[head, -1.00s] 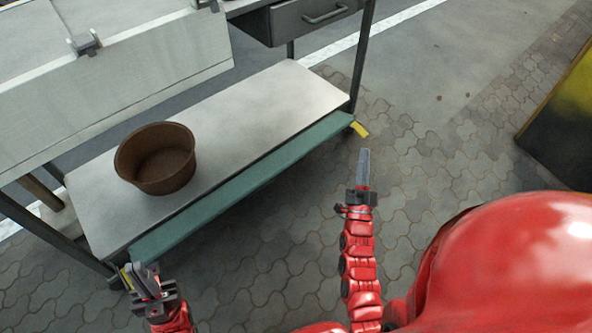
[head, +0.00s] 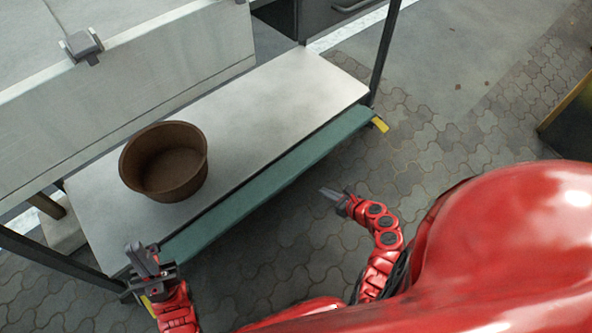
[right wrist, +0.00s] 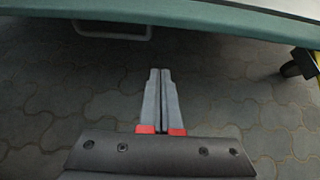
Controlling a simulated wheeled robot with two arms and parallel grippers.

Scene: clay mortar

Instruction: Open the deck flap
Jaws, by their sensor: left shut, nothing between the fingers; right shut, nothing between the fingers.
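The long green flap (head: 265,186) runs along the front edge of the cart's grey lower deck (head: 285,95). It also crosses the top of the right wrist view (right wrist: 200,20), where a pale loop handle (right wrist: 113,33) shows just under its edge. My left gripper (head: 140,250) is shut and empty at the flap's left end; whether it touches is unclear. My right gripper (head: 326,192) is shut and empty, in front of the flap and pointing left toward it. In the right wrist view its closed fingers (right wrist: 160,74) point at the flap with a visible gap.
A brown clay bowl (head: 164,162) stands on the deck's left part. A pale upper panel (head: 130,85) with a grey clip (head: 82,45) overhangs the left side. A dark cart leg (head: 384,50) and yellow tab (head: 380,124) mark the right end. Open paving lies right.

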